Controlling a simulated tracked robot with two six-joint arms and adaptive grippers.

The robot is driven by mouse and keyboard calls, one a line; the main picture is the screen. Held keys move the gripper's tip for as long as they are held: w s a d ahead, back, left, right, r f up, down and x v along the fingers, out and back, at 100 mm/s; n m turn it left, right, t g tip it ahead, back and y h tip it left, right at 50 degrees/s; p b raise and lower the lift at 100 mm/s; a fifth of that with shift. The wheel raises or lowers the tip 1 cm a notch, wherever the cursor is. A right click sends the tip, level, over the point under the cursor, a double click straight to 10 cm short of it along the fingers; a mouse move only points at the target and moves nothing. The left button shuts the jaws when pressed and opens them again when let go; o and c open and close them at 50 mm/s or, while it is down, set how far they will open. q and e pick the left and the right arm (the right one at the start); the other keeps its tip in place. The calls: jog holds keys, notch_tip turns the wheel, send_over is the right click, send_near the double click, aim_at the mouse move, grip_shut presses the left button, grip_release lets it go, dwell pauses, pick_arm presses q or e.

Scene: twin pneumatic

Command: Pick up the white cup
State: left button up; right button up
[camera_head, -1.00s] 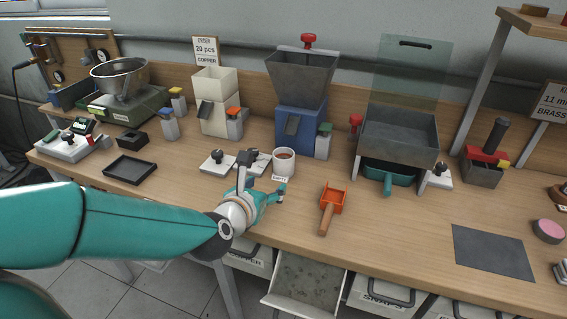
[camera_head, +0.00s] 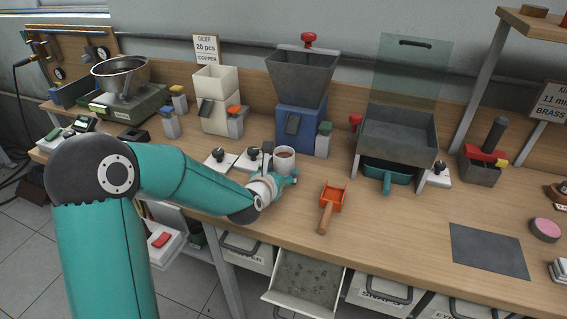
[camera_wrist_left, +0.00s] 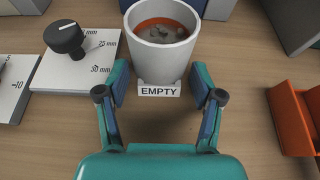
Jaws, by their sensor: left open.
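The white cup (camera_head: 285,158) stands upright on the bench in front of the blue hopper machine. In the left wrist view the white cup (camera_wrist_left: 161,45) shows an orange-brown inner band and some grey, lumpy contents. A small "EMPTY" label (camera_wrist_left: 159,91) sits at its foot on the near side. My left gripper (camera_head: 281,178) is close in front of the cup. In the left wrist view the left gripper (camera_wrist_left: 160,88) is open, its fingers apart on either side of the label, with the cup just beyond the tips. My right gripper is not in view.
White plates with black knobs (camera_head: 248,158) stand just left of the cup. An orange scoop (camera_head: 331,201) lies to the right. The blue hopper machine (camera_head: 299,100) is behind. An open drawer (camera_head: 305,280) juts out below the bench edge.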

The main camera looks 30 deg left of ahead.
pick_arm(q)
jog(key=shift+w, duration=0.1)
jog(key=shift+c, duration=0.2)
jog(key=c, duration=1)
jog(key=shift+o, duration=0.2)
